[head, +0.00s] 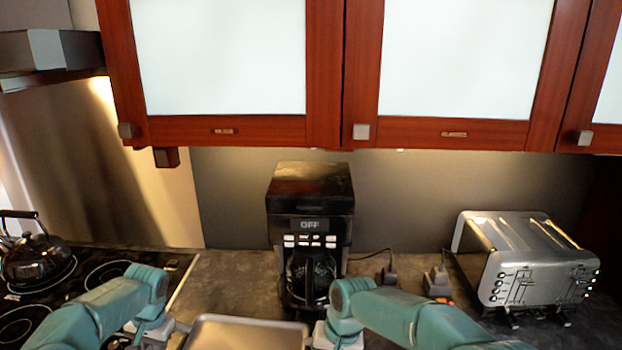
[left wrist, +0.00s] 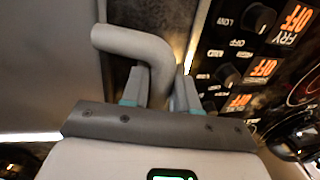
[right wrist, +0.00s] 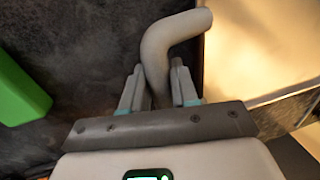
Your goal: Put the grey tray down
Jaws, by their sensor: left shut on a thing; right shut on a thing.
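The grey tray (head: 247,333) shows at the bottom of the head view, between my two arms, its near part cut off by the frame. Part of it also shows in the left wrist view (left wrist: 45,55) and the right wrist view (right wrist: 255,45). My left gripper (left wrist: 160,85) is shut on the tray's bent grey handle (left wrist: 135,42) on the left side. My right gripper (right wrist: 158,80) is shut on the other bent handle (right wrist: 178,33) on the right side. I cannot tell whether the tray touches the counter.
A black coffee maker (head: 308,190) stands on the dark counter (head: 225,278) just behind the tray. A toaster (head: 525,265) is at the right. A stove with a kettle (head: 38,255) is at the left. Wall cabinets (head: 225,130) hang above. A green object (right wrist: 18,90) shows in the right wrist view.

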